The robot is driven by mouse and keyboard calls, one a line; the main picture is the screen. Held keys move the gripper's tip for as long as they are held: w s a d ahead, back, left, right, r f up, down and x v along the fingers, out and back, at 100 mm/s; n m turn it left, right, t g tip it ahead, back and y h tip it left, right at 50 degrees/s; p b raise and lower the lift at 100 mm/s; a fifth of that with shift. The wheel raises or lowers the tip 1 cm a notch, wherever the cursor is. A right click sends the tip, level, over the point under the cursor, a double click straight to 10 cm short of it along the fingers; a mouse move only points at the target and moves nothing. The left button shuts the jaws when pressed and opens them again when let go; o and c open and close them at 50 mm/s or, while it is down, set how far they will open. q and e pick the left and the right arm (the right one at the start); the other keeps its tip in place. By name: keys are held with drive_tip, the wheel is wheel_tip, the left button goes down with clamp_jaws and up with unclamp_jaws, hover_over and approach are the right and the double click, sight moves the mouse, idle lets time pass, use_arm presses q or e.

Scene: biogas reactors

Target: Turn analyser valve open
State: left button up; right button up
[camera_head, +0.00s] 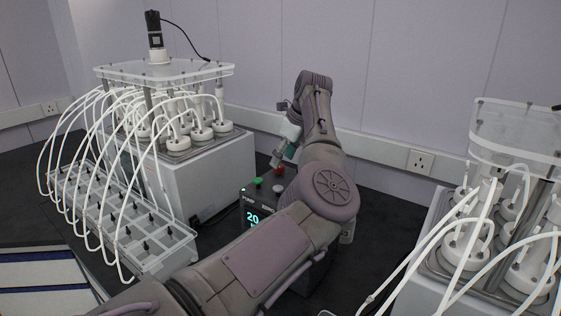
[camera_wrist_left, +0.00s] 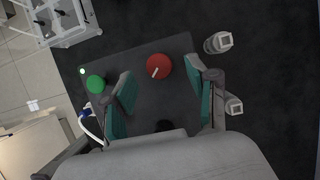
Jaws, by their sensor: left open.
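The analyser is a dark box (camera_wrist_left: 150,52) with a lit display reading 20 (camera_head: 253,219) in the head view. On its top is a round red valve knob (camera_wrist_left: 159,67) with a pale pointer mark, and a green knob (camera_wrist_left: 96,83) to its left in the left wrist view. My left gripper (camera_wrist_left: 161,82) is open above the box, its two green-padded fingers apart on either side of the red knob in the picture. I cannot tell its height above the knob. In the head view the red knob (camera_head: 280,170) shows just below the left gripper (camera_head: 279,160). My right gripper is out of view.
A reactor unit (camera_head: 190,180) with white tubes and a clear tube rack (camera_head: 150,262) stands to the left. Another reactor unit (camera_head: 500,215) stands at the right. Two pale fittings stick out beside the box (camera_wrist_left: 218,43). A wall with sockets (camera_head: 420,161) is behind.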

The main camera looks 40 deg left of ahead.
sight(279, 169)
use_arm(q)
drive_tip(key=shift+x, duration=1.35)
drive_tip(key=shift+c, duration=0.4)
drive_tip(key=shift+s, duration=0.1)
clamp_jaws()
